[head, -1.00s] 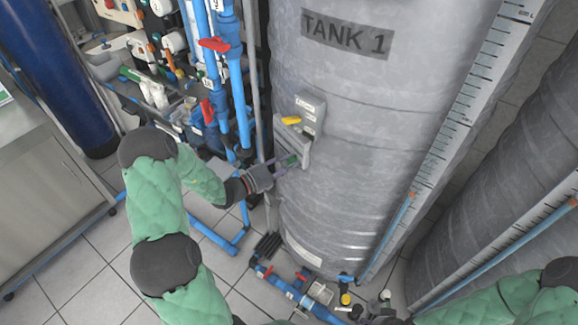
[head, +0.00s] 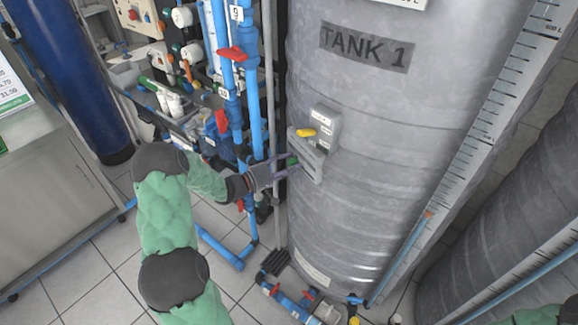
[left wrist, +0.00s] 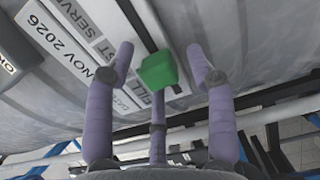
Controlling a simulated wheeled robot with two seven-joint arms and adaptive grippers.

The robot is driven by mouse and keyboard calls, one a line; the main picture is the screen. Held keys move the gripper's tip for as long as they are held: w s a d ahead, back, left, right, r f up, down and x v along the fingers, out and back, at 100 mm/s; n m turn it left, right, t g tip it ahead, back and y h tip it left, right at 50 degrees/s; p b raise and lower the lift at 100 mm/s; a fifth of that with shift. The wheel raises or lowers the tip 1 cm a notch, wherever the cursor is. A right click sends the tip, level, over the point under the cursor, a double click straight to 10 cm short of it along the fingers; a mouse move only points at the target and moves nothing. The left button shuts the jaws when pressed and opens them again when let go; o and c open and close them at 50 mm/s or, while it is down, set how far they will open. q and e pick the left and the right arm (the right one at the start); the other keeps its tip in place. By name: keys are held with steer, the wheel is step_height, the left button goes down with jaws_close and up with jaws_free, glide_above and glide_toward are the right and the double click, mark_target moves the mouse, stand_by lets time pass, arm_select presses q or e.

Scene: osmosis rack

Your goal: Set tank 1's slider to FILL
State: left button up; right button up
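Tank 1 (head: 385,130) is a large grey cylinder marked TANK 1. A pale control panel (head: 327,128) with a yellow knob (head: 305,132) is on its left side. Below it is a slider plate (head: 309,158) with a green slider knob (head: 292,161). My left gripper (head: 284,168) is at this knob. In the left wrist view, its purple fingers stand apart around the green knob (left wrist: 158,70), with visible gaps at both sides. The knob sits on a dark slot, beside a label (left wrist: 125,62) that partly reads FILL and SERVICE. My right gripper is out of view.
Blue pipes (head: 231,100) with red valve handles (head: 231,54) stand close left of the tank, behind my left forearm. Low pipes and fittings (head: 290,303) lie at the tank's foot. A graduated level scale (head: 490,130) runs along its right side. Tiled floor is open at lower left.

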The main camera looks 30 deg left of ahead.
arm_select(q)
steer(key=v, duration=1.2)
